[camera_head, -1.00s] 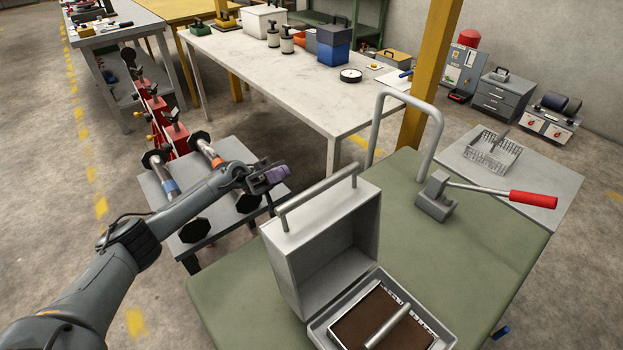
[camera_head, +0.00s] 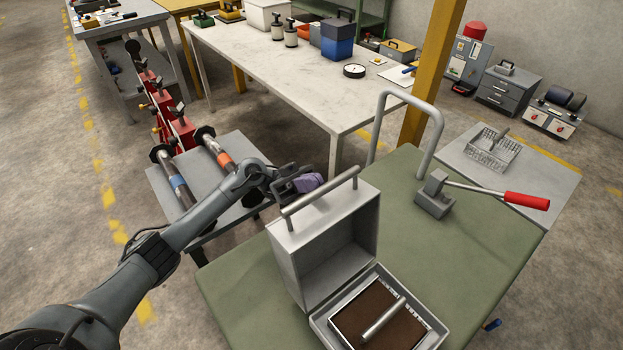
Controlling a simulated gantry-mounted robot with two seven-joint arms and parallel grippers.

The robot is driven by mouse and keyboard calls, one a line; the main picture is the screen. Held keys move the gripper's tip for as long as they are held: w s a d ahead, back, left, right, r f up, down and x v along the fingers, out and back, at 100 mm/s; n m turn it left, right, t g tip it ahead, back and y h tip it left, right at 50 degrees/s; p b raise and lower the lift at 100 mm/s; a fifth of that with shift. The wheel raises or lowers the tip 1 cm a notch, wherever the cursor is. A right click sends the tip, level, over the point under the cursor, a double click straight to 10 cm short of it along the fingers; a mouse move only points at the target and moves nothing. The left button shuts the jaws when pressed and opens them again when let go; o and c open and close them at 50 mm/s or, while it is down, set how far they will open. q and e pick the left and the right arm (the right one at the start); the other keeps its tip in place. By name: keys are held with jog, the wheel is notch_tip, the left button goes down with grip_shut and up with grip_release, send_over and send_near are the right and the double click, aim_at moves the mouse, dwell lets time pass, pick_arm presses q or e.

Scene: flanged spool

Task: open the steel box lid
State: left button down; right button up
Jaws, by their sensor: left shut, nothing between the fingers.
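The steel box (camera_head: 436,332) stands on the green top of a cart (camera_head: 240,297) at the bottom of the view. Its lid (camera_head: 338,248) is raised upright on the far left side, with a bar handle (camera_head: 318,205) along its top. Inside the box lies a brown block or insert (camera_head: 360,312) with a grey cylindrical bar (camera_head: 384,319) on it. My left gripper (camera_head: 312,183) is shut and empty, just behind and left of the lid's handle; I cannot tell whether it touches the lid. My right gripper is not in view.
A grey tool with a red-handled lever (camera_head: 434,197) sits on the cart's right part, near the cart's push handle (camera_head: 438,118). A wire basket (camera_head: 492,148) stands on a grey surface beyond. A white table (camera_head: 280,72) is behind.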

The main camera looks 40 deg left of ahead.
aim_at(328, 190)
pick_arm(q)
jog(key=d+p, duration=0.1)
jog(key=d+r+y+p, duration=0.2)
jog(key=d, duration=0.1)
jog(key=shift+s+r, duration=0.15)
jog(key=shift+s, duration=0.2)
jog(key=shift+d, duration=0.45)
